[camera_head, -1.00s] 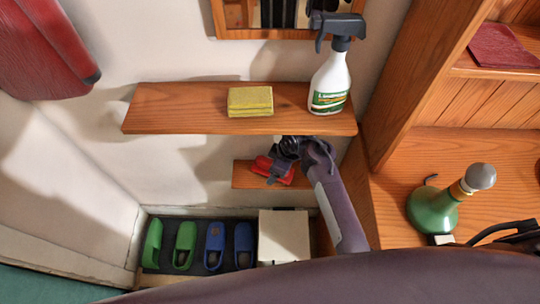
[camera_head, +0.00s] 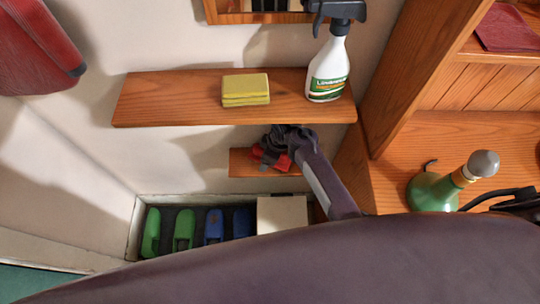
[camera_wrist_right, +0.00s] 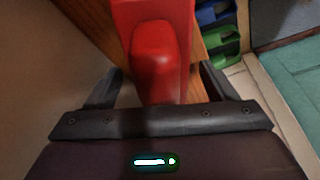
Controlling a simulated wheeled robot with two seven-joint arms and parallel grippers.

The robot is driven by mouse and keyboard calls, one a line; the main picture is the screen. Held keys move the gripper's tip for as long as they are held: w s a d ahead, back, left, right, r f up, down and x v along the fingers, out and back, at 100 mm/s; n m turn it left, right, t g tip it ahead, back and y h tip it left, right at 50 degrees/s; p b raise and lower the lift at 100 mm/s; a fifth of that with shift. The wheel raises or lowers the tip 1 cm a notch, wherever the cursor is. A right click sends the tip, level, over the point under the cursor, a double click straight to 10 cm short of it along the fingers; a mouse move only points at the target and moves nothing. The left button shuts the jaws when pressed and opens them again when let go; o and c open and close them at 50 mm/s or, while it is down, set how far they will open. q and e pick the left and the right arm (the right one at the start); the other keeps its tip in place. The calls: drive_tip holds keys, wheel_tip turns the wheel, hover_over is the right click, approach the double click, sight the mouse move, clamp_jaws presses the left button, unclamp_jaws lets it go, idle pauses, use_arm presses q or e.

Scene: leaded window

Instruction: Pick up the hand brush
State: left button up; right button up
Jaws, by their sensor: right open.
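The red hand brush (camera_wrist_right: 155,55) lies on the small lower wooden shelf (camera_head: 238,163). In the right wrist view its red body runs up between the two dark fingers of my right gripper (camera_wrist_right: 162,85). The gripper is open, with a finger on each side of the red part; I cannot tell whether they touch it. In the head view my right gripper (camera_head: 272,152) covers most of the brush, and only red bits show beside it. The bristles are not visible. My left gripper is not in view.
The upper shelf (camera_head: 170,97) overhangs just above, holding a yellow sponge (camera_head: 246,89) and a spray bottle (camera_head: 328,72). Green and blue shoes (camera_head: 183,231) and a white box (camera_head: 282,214) sit below. A green bottle (camera_head: 432,192) stands on the right counter.

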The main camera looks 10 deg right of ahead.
drive_tip(key=shift+c, duration=0.6)
drive_tip(key=c, duration=1)
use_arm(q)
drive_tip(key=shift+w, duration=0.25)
use_arm(e)
drive_tip(key=shift+s+a+r, duration=0.15)
drive_tip(key=shift+r, duration=0.25)
wheel_tip(320, 180, up, 6)
drive_tip(key=shift+f, duration=0.15)
use_arm(q)
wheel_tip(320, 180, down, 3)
drive_tip(key=b, duration=0.3)
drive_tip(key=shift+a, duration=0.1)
use_arm(e)
drive_tip(key=s+a, duration=1.2)
drive_tip(key=s, duration=0.3)
drive_tip(key=shift+a+r, duration=0.25)
